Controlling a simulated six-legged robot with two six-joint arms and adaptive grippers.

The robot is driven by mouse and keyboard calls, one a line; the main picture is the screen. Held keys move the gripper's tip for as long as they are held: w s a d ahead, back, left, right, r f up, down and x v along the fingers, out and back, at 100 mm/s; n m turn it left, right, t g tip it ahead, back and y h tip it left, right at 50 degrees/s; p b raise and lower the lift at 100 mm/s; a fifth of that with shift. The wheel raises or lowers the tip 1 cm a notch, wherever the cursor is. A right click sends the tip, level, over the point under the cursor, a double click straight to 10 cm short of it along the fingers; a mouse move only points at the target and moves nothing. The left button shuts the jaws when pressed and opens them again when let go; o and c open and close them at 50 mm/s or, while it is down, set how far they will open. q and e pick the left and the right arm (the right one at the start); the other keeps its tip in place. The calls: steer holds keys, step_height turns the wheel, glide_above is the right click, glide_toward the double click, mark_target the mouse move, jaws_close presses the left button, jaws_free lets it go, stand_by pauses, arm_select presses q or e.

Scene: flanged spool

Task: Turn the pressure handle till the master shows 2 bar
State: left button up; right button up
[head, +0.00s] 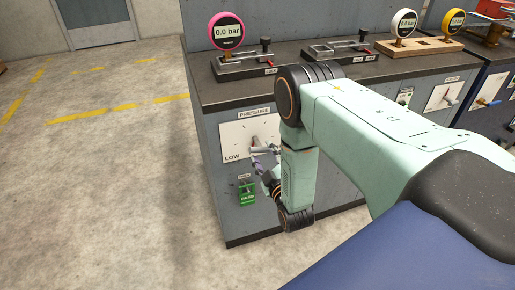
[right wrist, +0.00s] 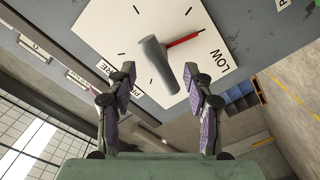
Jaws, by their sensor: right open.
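The pressure handle is a grey lever on a white dial plate (head: 235,142) marked LOW, on the front of the grey cabinet. In the right wrist view the handle (right wrist: 157,62) stands out from the plate, with a red pointer (right wrist: 184,40) aimed near LOW. My right gripper (right wrist: 161,72) is open; its fingers lie on either side of the handle's free end in the picture, and no contact shows. In the head view the right gripper (head: 262,168) is small and partly behind my arm. A pink round gauge (head: 226,31) on the cabinet top reads 0.0 bar. My left gripper is out of view.
A green tagged switch or valve (head: 247,193) sits below the dial plate. Open concrete floor (head: 110,190) lies to the left.

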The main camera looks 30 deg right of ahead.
mark_target(259, 145)
steer(key=x, duration=0.3)
steer(key=shift+w+d+f+b, duration=0.2)
steer(key=shift+b, duration=0.1)
steer(key=shift+w+a+r, duration=0.1)
steer(key=shift+w+r, duration=0.05)
steer(key=shift+r, duration=0.05)
steer(key=shift+w+f, duration=0.1)
steer(key=shift+w, duration=0.05)
